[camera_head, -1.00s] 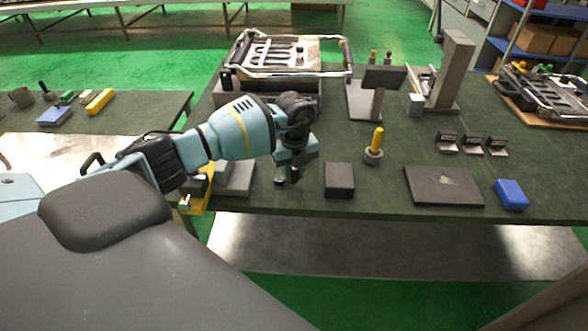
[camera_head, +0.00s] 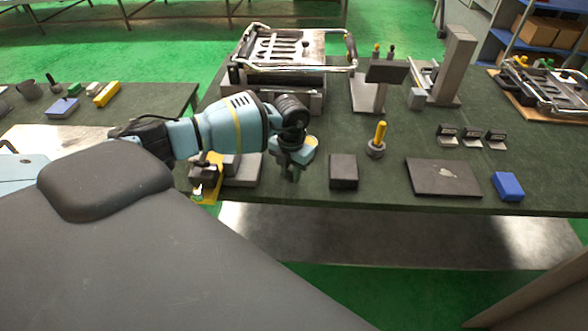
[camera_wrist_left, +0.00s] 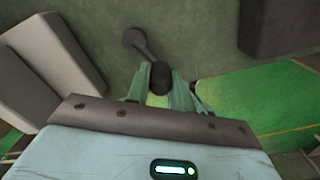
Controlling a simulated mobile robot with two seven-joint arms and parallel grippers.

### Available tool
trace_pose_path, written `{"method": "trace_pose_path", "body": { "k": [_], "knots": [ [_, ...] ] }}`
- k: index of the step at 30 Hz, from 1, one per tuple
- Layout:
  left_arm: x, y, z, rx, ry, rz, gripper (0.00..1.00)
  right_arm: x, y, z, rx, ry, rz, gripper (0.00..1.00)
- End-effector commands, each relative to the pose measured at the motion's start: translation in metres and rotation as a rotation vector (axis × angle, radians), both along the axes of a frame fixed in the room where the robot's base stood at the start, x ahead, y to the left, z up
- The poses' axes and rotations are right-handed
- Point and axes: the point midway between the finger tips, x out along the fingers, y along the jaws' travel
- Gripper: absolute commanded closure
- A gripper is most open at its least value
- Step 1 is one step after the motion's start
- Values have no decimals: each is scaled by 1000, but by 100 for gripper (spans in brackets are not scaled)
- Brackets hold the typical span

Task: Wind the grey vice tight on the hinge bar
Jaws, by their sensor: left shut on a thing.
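The grey vice (camera_head: 246,172) seems to be the pale grey blocks at the near left of the bench, partly hidden behind my left forearm. Pale blocks also show at the left of the left wrist view (camera_wrist_left: 35,62). My left gripper (camera_head: 289,176) points down just right of these blocks. In the left wrist view its fingers (camera_wrist_left: 160,92) are shut around a dark round knob (camera_wrist_left: 159,74) on the end of a short grey crank arm (camera_wrist_left: 142,46). I cannot make out the hinge bar. My right gripper is not in view.
A dark block (camera_head: 344,171) stands close to the right of the left gripper. Beyond it are a yellow-handled tool (camera_head: 379,138), a flat dark plate (camera_head: 443,177) and a blue block (camera_head: 508,187). A press with chrome handles (camera_head: 285,55) stands behind. The bench's front edge is near.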

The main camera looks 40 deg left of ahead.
Motion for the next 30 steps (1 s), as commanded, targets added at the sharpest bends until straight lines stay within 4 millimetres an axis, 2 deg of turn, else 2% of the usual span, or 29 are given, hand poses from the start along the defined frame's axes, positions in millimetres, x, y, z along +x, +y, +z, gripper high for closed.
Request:
{"method": "trace_pose_path", "body": {
  "k": [18,30],
  "knots": [
    [-18,20,-1,0,2,-572,100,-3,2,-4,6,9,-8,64],
    [-21,30,-1,-1,2,-810,100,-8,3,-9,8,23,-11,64]
  ]
}}
